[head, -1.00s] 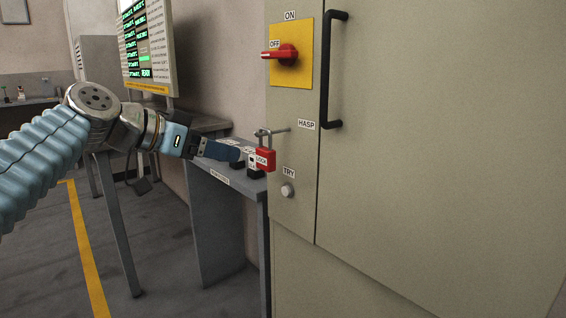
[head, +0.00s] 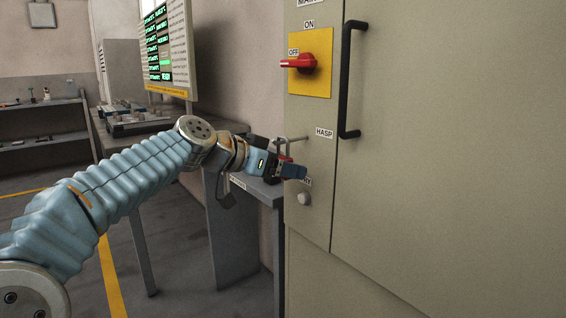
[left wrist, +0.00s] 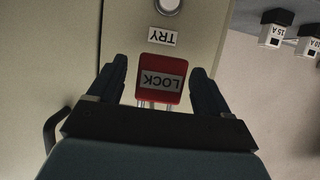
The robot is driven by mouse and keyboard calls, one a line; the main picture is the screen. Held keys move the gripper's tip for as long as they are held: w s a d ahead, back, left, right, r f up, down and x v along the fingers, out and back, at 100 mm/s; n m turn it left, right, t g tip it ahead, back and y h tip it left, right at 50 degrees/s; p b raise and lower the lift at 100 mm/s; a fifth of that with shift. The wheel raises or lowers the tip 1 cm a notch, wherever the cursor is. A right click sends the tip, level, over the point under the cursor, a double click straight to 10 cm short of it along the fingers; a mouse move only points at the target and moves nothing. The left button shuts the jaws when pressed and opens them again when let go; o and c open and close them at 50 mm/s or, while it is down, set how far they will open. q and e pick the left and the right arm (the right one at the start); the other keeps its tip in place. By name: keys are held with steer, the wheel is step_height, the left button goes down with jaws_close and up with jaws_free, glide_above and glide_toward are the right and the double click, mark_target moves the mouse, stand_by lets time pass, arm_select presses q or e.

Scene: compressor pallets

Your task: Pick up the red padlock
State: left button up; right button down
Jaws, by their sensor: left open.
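The red padlock (left wrist: 163,73) with a white LOCK label shows upside down in the left wrist view, between my two dark finger pads. Gaps show on both sides of its body. In the head view it hangs by its shackle (head: 284,147) from the hasp on the grey cabinet, its body mostly hidden behind my gripper. My left gripper (head: 296,172) is open around the padlock; its fingers also show in the left wrist view (left wrist: 160,69). My right gripper is not in view.
The cabinet (head: 440,180) carries a red switch handle (head: 303,63) on a yellow plate, a black door handle (head: 345,80) and a TRY button (head: 304,198) just below the gripper. A grey table (head: 250,187) stands left of the cabinet, under my arm.

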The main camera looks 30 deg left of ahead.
arm_select(q)
steer(key=shift+w, duration=0.1)
steer(key=shift+c, duration=0.3)
steer(key=c, duration=1)
steer(key=shift+c, duration=0.2)
steer(key=shift+r, duration=0.1)
